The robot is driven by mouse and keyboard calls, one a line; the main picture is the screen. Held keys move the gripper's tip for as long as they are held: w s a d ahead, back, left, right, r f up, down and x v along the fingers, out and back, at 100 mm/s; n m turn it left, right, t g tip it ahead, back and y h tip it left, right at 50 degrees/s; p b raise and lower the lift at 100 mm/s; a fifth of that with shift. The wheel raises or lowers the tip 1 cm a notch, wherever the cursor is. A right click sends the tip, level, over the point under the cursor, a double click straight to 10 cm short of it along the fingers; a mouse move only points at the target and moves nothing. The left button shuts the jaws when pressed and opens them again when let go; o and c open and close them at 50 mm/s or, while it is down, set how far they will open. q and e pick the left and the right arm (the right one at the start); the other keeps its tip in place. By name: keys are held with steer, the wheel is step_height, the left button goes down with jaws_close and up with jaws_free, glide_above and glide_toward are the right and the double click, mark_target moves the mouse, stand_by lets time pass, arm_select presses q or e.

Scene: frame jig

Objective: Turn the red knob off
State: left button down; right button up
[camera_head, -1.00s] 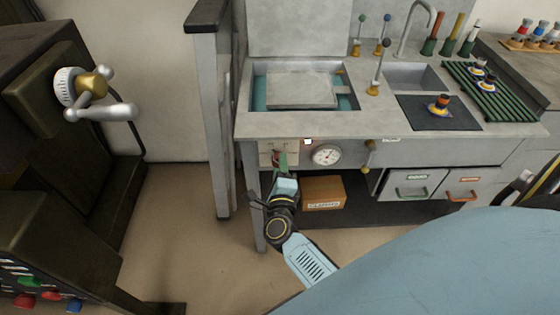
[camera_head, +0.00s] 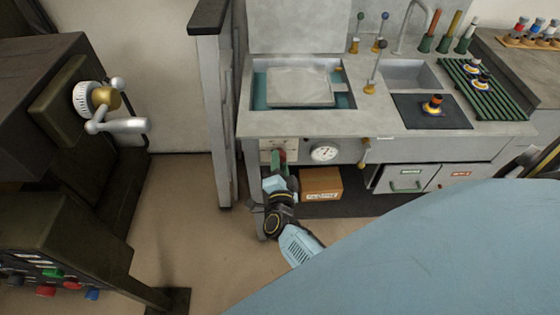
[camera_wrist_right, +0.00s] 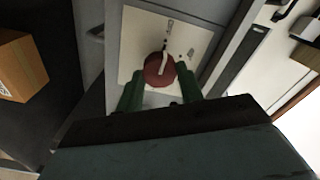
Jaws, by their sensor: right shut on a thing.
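The red knob (camera_wrist_right: 158,70) sits on a pale panel (camera_wrist_right: 135,40) in the right wrist view. A white pointer line on it runs upward, leaning slightly right, toward small marks on the panel. My right gripper (camera_wrist_right: 160,86) has its green fingers on either side of the knob and is shut on it. In the head view my right gripper (camera_head: 280,158) reaches the panel (camera_head: 269,144) on the front of the sink bench, left of a round dial gauge (camera_head: 324,153). The knob is mostly hidden there by the fingers. My left gripper is not in view.
A cardboard box (camera_head: 320,184) stands under the bench, close to my right gripper. A grey upright post (camera_head: 222,110) stands left of the panel. A brass lever (camera_head: 364,152) hangs right of the gauge. A machine with a crank (camera_head: 120,125) is at far left.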

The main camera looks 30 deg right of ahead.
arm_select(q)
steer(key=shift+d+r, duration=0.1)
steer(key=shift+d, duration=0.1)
arm_select(e)
steer(key=shift+n, duration=0.3)
steer(key=o, duration=1)
arm_select(q)
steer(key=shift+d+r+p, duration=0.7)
steer(key=shift+p, duration=0.1)
arm_select(e)
steer(key=v, duration=1.3)
steer(key=shift+s, duration=0.2)
